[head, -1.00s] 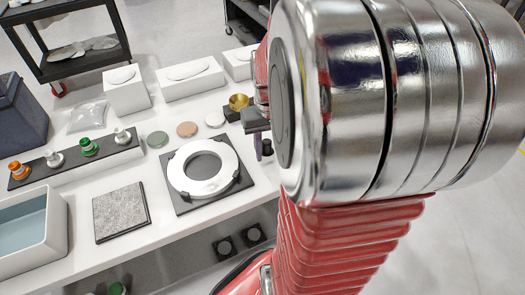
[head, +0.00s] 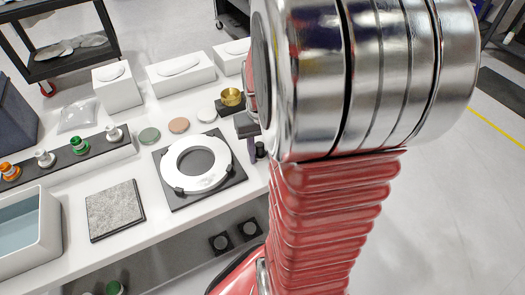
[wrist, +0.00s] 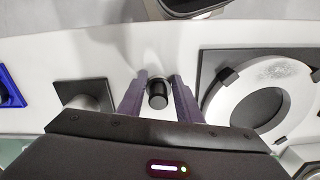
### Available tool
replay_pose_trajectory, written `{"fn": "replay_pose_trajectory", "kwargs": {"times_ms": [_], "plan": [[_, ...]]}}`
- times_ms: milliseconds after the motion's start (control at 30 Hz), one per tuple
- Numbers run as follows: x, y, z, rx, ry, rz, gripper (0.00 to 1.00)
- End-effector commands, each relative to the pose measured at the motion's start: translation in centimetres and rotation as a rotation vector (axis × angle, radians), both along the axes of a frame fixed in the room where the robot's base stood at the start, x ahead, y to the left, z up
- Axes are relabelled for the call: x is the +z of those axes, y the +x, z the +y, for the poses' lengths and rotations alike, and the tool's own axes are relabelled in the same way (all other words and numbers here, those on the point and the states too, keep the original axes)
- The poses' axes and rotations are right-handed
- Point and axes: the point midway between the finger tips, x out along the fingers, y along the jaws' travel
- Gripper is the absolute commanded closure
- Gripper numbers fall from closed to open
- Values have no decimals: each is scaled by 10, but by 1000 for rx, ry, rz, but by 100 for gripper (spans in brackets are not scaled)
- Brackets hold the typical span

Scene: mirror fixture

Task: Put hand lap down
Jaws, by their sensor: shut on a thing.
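My gripper (wrist: 158,97) is shut on the hand lap (wrist: 157,88), seen in the wrist view as a small black cylinder with a pale top edge between the two purple fingers. In the head view my gripper (head: 253,148) is at the right of the bench, largely hidden by my arm. The black end of the hand lap (head: 260,150) shows beside a finger. The white ring fixture (head: 178,184) on its black plate is left of the gripper in the head view, and the ring (wrist: 218,105) is right of it in the wrist view. I cannot tell whether the lap touches the bench.
A brass cup (head: 231,98) stands behind the gripper. A black square base with a grey cylinder (wrist: 82,93) is left of the fingers in the wrist view. White blocks (head: 180,72), coloured discs (head: 149,135) and a granite plate (head: 114,208) also occupy the bench.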

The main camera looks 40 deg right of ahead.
Motion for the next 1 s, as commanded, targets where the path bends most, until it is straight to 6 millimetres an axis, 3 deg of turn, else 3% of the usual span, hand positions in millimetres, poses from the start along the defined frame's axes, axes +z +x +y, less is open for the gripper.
{"fn": "replay_pose_trajectory", "kwargs": {"times_ms": [400,433,500,667,867,1000], "plan": [[-14,-2,1,1,4,7,93],[-14,-2,1,0,4,7,67],[-14,-2,1,0,3,8,62],[-13,-2,0,-1,3,8,51],[0,-3,0,-2,2,7,50],[22,-2,-1,-2,1,3,50]]}}
